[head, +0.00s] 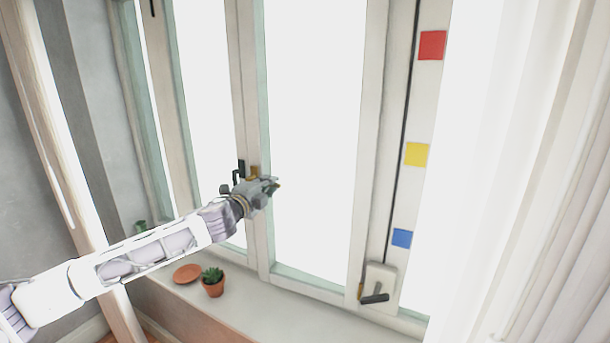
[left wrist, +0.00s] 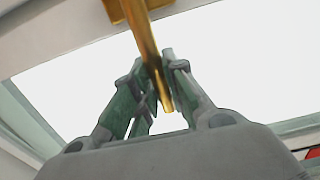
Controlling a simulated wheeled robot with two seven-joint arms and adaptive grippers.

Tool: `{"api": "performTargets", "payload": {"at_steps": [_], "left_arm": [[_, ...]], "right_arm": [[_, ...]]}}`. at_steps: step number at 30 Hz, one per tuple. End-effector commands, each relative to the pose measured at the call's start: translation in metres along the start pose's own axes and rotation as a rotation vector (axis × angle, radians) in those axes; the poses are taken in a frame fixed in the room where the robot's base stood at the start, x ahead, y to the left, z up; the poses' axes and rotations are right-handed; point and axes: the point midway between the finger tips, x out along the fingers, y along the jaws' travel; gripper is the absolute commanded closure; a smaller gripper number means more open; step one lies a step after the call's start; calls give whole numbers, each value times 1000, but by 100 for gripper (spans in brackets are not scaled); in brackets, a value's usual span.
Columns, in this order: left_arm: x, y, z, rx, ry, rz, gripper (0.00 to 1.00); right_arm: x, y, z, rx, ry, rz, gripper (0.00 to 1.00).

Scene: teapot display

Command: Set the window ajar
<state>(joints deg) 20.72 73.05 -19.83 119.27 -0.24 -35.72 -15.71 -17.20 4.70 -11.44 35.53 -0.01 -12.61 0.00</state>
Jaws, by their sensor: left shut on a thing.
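The window has tall white-framed panes; a middle sash (head: 257,120) carries a brass handle (head: 254,171). In the left wrist view the brass handle (left wrist: 143,32) runs down from its base on the frame to between my fingers. My left gripper (head: 272,184) is at this handle, and it also shows in the left wrist view (left wrist: 158,92), shut on the handle's lower end. The gripper hides part of the handle in the head view. I cannot tell whether the sash stands slightly off its frame. My right gripper is out of view.
A potted succulent (head: 213,283) and a terracotta saucer (head: 187,273) stand on the sill (head: 262,312) below my left arm. A dark lever on a white plate (head: 386,280) is at lower right. Red, yellow and blue squares mark the right frame. White curtains (head: 545,180) hang at right.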

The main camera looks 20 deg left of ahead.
Motion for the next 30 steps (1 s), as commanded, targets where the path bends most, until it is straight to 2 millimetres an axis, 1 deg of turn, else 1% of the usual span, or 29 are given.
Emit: {"api": "performTargets", "payload": {"at_steps": [11,30], "left_arm": [[-2,0,-1,0,-4,1,100],[-20,1,-5,1,-66,1,100]], "right_arm": [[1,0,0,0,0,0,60],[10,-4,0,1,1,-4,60]]}}
